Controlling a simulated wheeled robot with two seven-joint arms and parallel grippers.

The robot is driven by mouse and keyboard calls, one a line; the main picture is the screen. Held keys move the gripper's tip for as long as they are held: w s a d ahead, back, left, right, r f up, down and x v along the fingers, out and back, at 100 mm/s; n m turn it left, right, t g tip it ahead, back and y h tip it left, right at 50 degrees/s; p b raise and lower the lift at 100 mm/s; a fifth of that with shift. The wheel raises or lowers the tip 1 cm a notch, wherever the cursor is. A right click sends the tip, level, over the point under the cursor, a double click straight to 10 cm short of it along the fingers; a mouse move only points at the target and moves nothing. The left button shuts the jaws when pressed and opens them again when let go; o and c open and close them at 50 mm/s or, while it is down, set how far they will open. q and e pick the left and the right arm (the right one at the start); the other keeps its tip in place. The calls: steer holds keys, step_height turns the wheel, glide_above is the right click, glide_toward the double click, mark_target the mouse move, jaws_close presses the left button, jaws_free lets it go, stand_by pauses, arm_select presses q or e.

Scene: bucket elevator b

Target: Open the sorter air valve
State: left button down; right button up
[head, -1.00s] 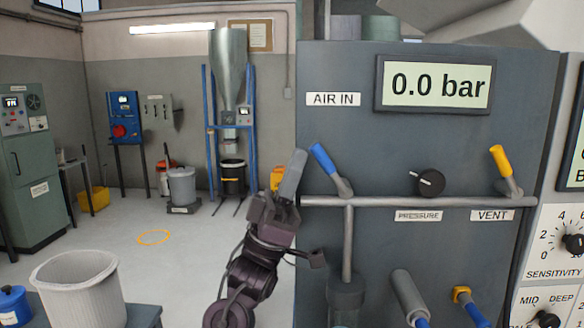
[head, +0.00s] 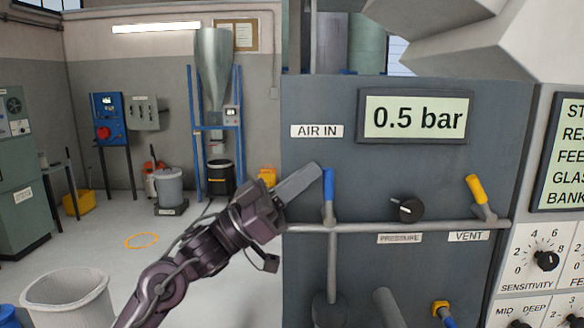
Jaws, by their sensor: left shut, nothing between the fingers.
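The sorter's air valve has a blue lever (head: 328,184) on the grey pipe, below the AIR IN label (head: 317,131). The lever stands upright. My left gripper (head: 308,177) is shut, with nothing held, and its fingertips are just left of the lever, at or very near its upper part; I cannot tell if they touch. The display (head: 416,117) reads 0.5 bar. My right gripper is not clearly seen; a pale blurred shape fills the upper right corner.
The black pressure knob (head: 407,208) and the yellow vent lever (head: 475,189) are to the right on the same panel (head: 355,268). The grey pipe (head: 372,227) runs across below them. A white bin (head: 68,288) stands at the lower left.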

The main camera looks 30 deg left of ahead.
arm_select(q)
steer(key=g+y+p, duration=0.1)
steer(key=d+r+m+g+y+p, duration=0.1)
steer(key=p, duration=0.1)
steer(key=shift+w+d, duration=0.15)
steer(key=shift+w, duration=0.15)
steer(key=shift+f+g+p, duration=0.15)
steer(key=shift+g+p, duration=0.15)
steer(key=shift+g, duration=0.1)
steer(key=shift+d, duration=0.1)
steer(key=shift+w, duration=0.1)
